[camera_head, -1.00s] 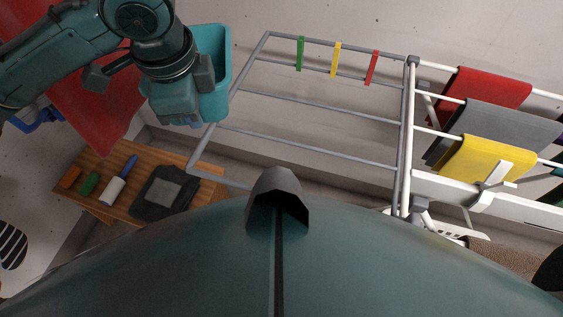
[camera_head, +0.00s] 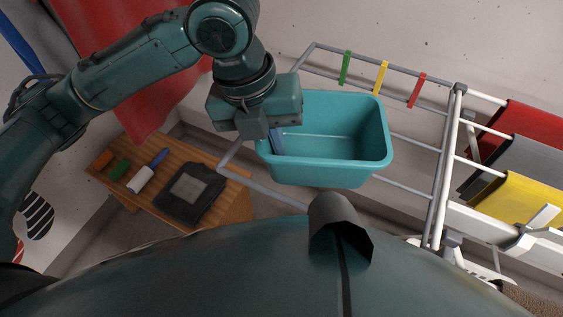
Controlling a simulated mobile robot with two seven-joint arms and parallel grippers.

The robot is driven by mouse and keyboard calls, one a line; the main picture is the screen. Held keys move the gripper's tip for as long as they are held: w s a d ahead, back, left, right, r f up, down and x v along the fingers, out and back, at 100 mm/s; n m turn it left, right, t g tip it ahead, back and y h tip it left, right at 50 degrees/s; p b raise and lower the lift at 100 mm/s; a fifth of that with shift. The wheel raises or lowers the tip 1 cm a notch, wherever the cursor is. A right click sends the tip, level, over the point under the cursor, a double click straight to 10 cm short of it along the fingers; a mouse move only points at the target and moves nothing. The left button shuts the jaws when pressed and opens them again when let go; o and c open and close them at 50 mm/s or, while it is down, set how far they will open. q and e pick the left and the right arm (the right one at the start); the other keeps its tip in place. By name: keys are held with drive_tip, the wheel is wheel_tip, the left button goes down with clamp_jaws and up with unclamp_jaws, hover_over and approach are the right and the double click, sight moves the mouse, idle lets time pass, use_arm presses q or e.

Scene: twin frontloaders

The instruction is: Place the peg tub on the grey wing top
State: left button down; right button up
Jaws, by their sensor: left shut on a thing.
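From this view I cannot tell whether the tub touches the rails. My right gripper is not in view.
Green, yellow and red strips (camera_head: 382,77) hang on the wing's far rail. Red, grey and yellow cloths (camera_head: 519,198) hang on the white rack at right. A wooden bench (camera_head: 232,205) with a dark folded item (camera_head: 190,193) and small things stands at lower left. A red cloth (camera_head: 130,60) hangs upper left.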

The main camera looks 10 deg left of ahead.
use_arm(q)
drive_tip(key=shift+f, duration=0.75)
wheel_tip(320, 180, down, 4)
drive_tip(key=shift+r, duration=0.2)
drive_tip(key=c, duration=2)
unclamp_jaws()
drive_tip(key=shift+f, duration=0.15)
drive_tip(key=o, duration=0.5)
drive_tip(key=shift+c, duration=0.2)
